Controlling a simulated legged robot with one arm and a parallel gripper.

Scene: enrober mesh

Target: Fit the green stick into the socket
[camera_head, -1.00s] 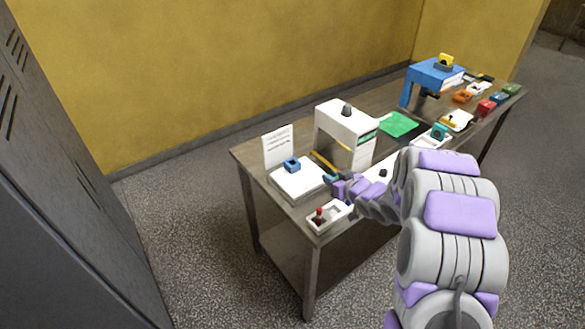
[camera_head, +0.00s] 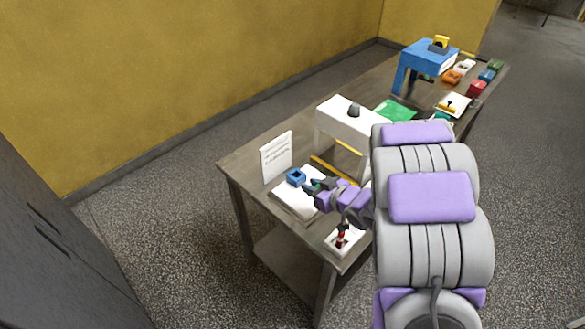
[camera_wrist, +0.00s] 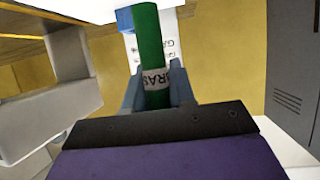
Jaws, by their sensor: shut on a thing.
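My gripper (camera_head: 313,189) is shut on the green stick, which stands between the jaws in the wrist view (camera_wrist: 148,45). The stick carries a white label with the letters "RAS" visible. In the head view the stick is mostly hidden by the fingers. A blue block (camera_head: 296,176), which looks like the socket, sits on a white plate (camera_head: 290,205) just left of my gripper. Part of the blue block shows behind the stick's upper end in the wrist view (camera_wrist: 125,18). I cannot tell whether stick and block touch.
A white sign (camera_head: 276,158) stands behind the plate. A white arch-shaped machine (camera_head: 345,122) stands behind my gripper. A white tray (camera_head: 335,248) with a red-and-black piece is near the front edge. A blue stand (camera_head: 428,56) and several coloured blocks are at the far end.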

